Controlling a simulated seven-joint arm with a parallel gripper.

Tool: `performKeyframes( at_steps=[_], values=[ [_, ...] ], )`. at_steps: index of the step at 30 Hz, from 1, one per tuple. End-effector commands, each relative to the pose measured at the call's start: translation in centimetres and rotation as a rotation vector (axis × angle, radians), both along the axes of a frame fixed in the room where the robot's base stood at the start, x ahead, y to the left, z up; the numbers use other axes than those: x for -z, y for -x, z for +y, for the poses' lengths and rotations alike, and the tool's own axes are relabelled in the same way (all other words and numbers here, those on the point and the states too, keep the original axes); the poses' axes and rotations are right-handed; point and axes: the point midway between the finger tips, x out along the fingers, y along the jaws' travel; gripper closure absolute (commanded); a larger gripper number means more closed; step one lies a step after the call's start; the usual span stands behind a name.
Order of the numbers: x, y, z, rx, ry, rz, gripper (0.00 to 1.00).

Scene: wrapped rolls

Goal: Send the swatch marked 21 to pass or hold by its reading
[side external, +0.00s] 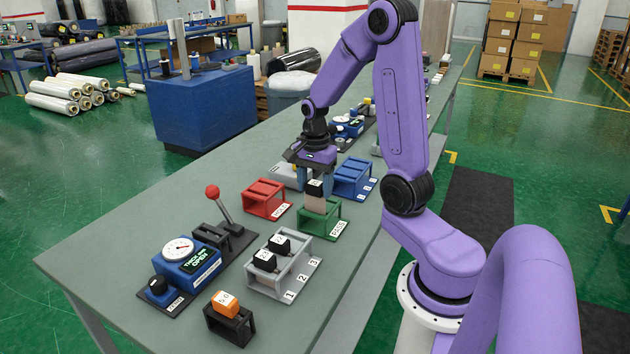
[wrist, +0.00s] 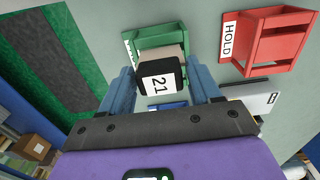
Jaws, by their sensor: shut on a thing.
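The swatch marked 21 (wrist: 158,84) has a black cap with a white label and a pale body. My gripper (wrist: 162,88) is shut on its cap. In the side view the swatch (side external: 314,203) is upright at the green PASS rack (side external: 322,224), its lower end over or in the rack; I cannot tell whether it is seated. The green rack also shows in the wrist view (wrist: 158,36). The red HOLD rack (side external: 266,197) stands to the left and looks empty. The blue gauge (side external: 190,264) has a dial and a lit display whose lower word appears to be OPEN.
A grey rack (side external: 283,268) numbered 1, 2, 3 holds two black-capped swatches. A lever with a red knob (side external: 212,191) stands by the gauge. An orange block (side external: 225,302) sits in a black holder. A blue rack (side external: 354,178) stands behind the green one. The table's left part is clear.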

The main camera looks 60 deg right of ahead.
Motion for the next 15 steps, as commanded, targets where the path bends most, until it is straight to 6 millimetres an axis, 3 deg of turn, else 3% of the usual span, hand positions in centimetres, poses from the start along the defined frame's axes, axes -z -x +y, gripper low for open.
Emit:
performKeyframes(
  at_steps=[15],
  values=[
    [2.0, 0.0, 0.0, 0.001, -0.001, 0.002, 0.72]
  ],
)
